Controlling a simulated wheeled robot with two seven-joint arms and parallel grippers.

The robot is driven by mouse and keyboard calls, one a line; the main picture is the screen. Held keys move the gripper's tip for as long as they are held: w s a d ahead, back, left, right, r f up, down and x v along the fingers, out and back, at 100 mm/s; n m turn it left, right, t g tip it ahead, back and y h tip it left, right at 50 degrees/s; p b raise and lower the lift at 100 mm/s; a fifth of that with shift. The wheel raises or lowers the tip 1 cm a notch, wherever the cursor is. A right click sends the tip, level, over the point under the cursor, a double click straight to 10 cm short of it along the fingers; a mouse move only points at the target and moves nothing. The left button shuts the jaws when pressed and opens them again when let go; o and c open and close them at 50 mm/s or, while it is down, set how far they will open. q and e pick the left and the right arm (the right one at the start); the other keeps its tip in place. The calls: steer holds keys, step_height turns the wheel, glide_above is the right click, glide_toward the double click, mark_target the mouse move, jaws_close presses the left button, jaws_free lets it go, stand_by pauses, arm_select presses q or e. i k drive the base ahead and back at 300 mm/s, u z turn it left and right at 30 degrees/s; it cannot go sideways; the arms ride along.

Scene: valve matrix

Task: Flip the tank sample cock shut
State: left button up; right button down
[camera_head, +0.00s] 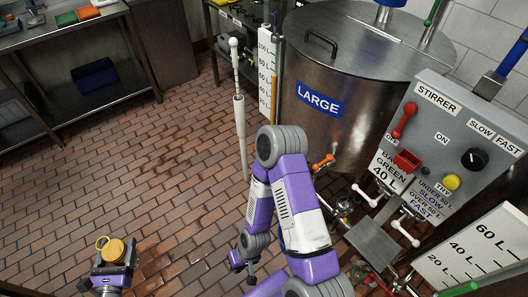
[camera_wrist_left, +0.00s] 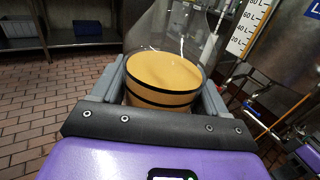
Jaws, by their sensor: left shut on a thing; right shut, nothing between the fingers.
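The steel tank labelled LARGE (camera_head: 335,125) stands at the upper middle of the head view. A small cock with an orange handle (camera_head: 322,162) sits low on its front; the handle points sideways, slightly tilted. I take it for the sample cock; its exact setting is too small to tell. My right gripper (camera_head: 251,280) is shut and empty, low in the middle, apart from the cock.
A grey control box (camera_head: 455,130) with a red lever and knobs stands at the right. White-handled valves and pipes (camera_head: 375,225) crowd below it. A white pole (camera_head: 240,130) stands left of the tank. A steel bench (camera_head: 60,45) is at the upper left. The tiled floor between is clear.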

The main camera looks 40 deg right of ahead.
mark_target(321, 164)
steer(key=k, duration=0.35)
steer(key=z, duration=0.7)
steer(key=i, duration=0.5)
